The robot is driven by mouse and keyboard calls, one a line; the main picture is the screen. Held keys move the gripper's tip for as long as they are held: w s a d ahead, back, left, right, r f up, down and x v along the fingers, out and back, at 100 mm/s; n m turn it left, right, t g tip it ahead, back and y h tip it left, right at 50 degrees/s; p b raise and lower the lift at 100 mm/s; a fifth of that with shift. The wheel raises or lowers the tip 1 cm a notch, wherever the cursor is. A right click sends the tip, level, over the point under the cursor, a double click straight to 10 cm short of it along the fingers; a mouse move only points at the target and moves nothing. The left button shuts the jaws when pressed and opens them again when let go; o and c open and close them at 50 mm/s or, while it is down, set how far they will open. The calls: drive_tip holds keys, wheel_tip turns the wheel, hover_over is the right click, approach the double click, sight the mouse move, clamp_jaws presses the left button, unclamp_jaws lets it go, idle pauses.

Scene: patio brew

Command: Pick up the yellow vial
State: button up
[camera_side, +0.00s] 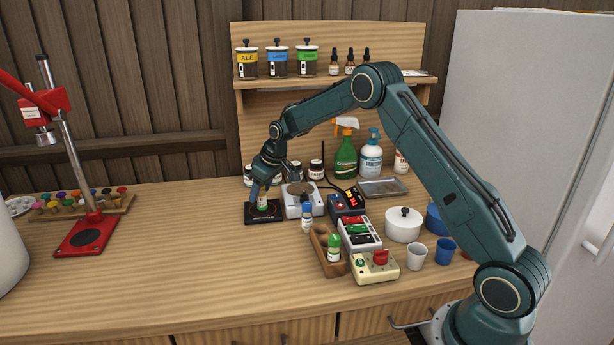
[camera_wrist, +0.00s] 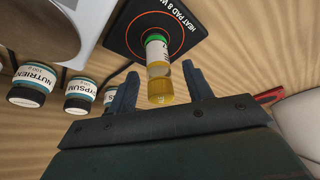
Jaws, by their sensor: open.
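A small vial (camera_wrist: 159,88) with yellow contents, a white label and a green band at its far end shows in the wrist view. It is at the black heat pad (camera_wrist: 122,38), between the two fingers of my gripper (camera_wrist: 160,70). The fingers are open, with a visible gap on either side of the vial. In the side view the vial (camera_side: 262,204) shows small on the heat pad (camera_side: 249,218), below my gripper (camera_side: 268,192), which partly covers it. I cannot tell how far down the fingers reach along it.
A white scale (camera_side: 303,205) stands right of the pad, with a blue-capped bottle (camera_side: 307,218) in front. A wooden rack (camera_side: 320,250) holds a green-capped vial (camera_side: 334,247). Dark-lidded jars (camera_wrist: 82,95) are near the gripper.

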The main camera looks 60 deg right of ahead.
clamp_jaws()
drive_tip(key=shift+r, duration=0.1)
idle(0.3)
wheel_tip(320, 180, up, 20)
idle(0.8)
idle(0.4)
